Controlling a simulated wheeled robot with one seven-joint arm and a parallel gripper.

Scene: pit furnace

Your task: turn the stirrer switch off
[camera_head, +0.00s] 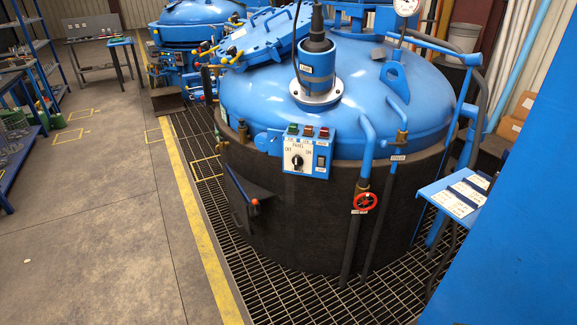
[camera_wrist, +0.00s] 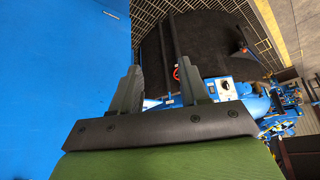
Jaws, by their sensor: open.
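A white and blue control panel (camera_head: 306,158) is mounted on the near side of the large furnace, at the rim of its blue lid. It bears a black rotary knob (camera_head: 298,161) between OFF and ON marks. To its right sits a small dark rocker switch (camera_head: 321,161). I cannot read which control is the stirrer switch, nor its position. In the wrist view the panel (camera_wrist: 222,89) appears just right of my gripper (camera_wrist: 160,72), small and beyond it. My gripper is open, with nothing between its fingers, and apart from the panel. It does not show in the head view.
A red valve wheel (camera_head: 365,201) on a vertical pipe stands right of the panel. A blue-handled lever (camera_head: 254,203) juts out below left. A blue shelf with papers (camera_head: 462,195) is at the right. The concrete floor (camera_head: 110,210) at left is clear.

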